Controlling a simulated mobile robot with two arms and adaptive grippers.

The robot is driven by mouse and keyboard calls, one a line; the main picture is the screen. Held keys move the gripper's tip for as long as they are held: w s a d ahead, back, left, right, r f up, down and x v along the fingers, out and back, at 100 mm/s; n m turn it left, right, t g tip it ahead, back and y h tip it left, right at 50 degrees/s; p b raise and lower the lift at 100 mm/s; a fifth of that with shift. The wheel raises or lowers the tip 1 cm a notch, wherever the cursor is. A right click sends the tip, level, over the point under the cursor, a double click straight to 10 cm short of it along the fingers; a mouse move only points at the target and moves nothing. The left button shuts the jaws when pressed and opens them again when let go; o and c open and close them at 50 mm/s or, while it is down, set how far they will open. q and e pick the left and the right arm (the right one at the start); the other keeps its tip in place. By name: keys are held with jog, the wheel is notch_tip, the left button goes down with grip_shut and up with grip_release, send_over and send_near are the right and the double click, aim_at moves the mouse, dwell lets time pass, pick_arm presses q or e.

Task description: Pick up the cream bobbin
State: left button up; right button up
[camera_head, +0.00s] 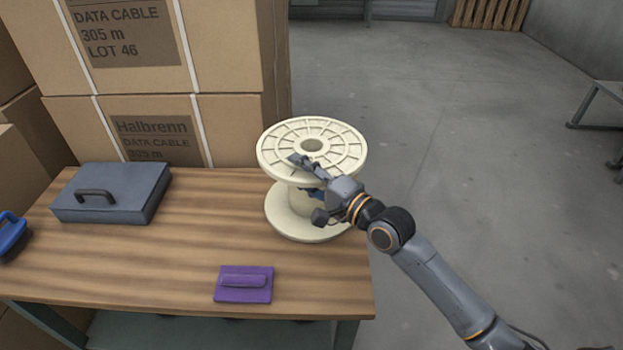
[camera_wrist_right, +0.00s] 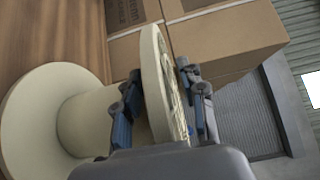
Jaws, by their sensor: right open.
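The cream bobbin (camera_head: 298,203) stands upright on the wooden table near its right edge, with a wide ribbed top flange, a narrower barrel and a bottom flange. My right gripper (camera_head: 308,176) is at the front right side of the top flange, one finger above it and one below it. In the right wrist view, the bobbin (camera_wrist_right: 85,125) appears sideways, and its top flange runs between the two open fingers of the right gripper (camera_wrist_right: 160,75). A gap shows between the flange and at least the upper finger. My left gripper is not in view.
The wooden table (camera_head: 160,255) also holds a grey case (camera_head: 115,195) with a handle, a purple block (camera_head: 244,284) with a grip, and a blue item (camera_head: 10,235) at the left edge. Stacked cardboard boxes (camera_head: 225,100) stand behind. Open floor lies right of the table.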

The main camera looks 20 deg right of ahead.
jog(key=shift+w+a, duration=0.15)
grip_shut()
jog(key=shift+r, duration=0.15)
jog(key=shift+r, duration=0.1)
